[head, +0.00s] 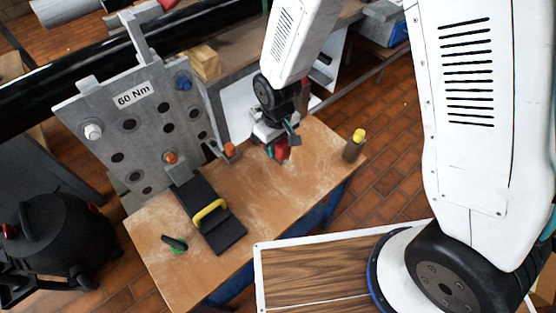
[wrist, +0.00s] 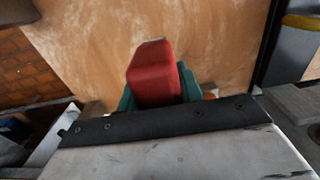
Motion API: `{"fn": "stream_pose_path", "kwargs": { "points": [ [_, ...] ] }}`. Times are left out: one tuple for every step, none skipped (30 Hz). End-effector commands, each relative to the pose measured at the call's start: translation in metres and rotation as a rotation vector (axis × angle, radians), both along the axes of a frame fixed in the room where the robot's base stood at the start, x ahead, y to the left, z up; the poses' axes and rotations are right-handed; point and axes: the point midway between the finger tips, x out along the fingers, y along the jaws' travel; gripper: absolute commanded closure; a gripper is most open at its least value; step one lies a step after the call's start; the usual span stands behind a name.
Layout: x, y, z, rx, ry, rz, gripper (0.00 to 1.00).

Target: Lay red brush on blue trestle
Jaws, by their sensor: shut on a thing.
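The red brush (head: 282,149) is held in my gripper (head: 279,147) over the far part of the blue trestle. In the wrist view the red brush (wrist: 154,75) shows as a red block with teal fingers on both sides of it. My gripper (wrist: 158,92) is shut on it. The blue trestle has a worn wooden top (head: 285,195) and blue legs below. I cannot tell whether the brush touches the top. The brush's underside is hidden.
A grey flange plate (head: 140,118) marked 60 Nm stands left of my gripper. On the top are a black case with a yellow handle (head: 211,211), a green-and-black tool (head: 174,244), an orange-topped piece (head: 230,150) and a yellow-topped cylinder (head: 354,146). The middle is bare.

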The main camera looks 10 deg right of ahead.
Motion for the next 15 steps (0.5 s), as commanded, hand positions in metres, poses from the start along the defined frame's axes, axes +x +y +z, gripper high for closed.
{"fn": "stream_pose_path", "kwargs": {
  "points": [
    [0.0, 0.0, -0.009, -0.002, 0.002, 0.0, 0.89],
    [0.0, 0.0, -0.013, -0.001, 0.002, 0.0, 0.89],
    [0.0, 0.0, -0.017, -0.001, 0.002, 0.0, 0.89],
    [0.0, 0.0, -0.019, 0.0, 0.0, 0.0, 0.89],
    [0.0, 0.0, -0.021, 0.001, -0.001, 0.0, 0.89],
    [0.0, 0.0, -0.023, 0.001, -0.001, 0.0, 0.89],
    [0.0, 0.0, -0.025, 0.0, 0.0, 0.0, 0.89],
    [0.0, 0.0, -0.028, 0.0, 0.0, 0.0, 0.89],
    [0.0, 0.0, -0.032, -0.001, 0.001, 0.0, 0.89],
    [0.0, 0.0, -0.036, -0.001, 0.001, 0.0, 0.89],
    [0.0, 0.0, -0.041, -0.001, 0.002, 0.0, 0.89],
    [0.0, 0.0, -0.047, -0.001, 0.002, 0.0, 0.89],
    [0.0, 0.0, -0.051, -0.001, 0.002, 0.0, 0.89],
    [0.0, 0.0, -0.055, -0.001, 0.001, 0.0, 0.89],
    [0.0, 0.0, -0.058, 0.0, 0.0, 0.0, 0.89]
  ]
}}
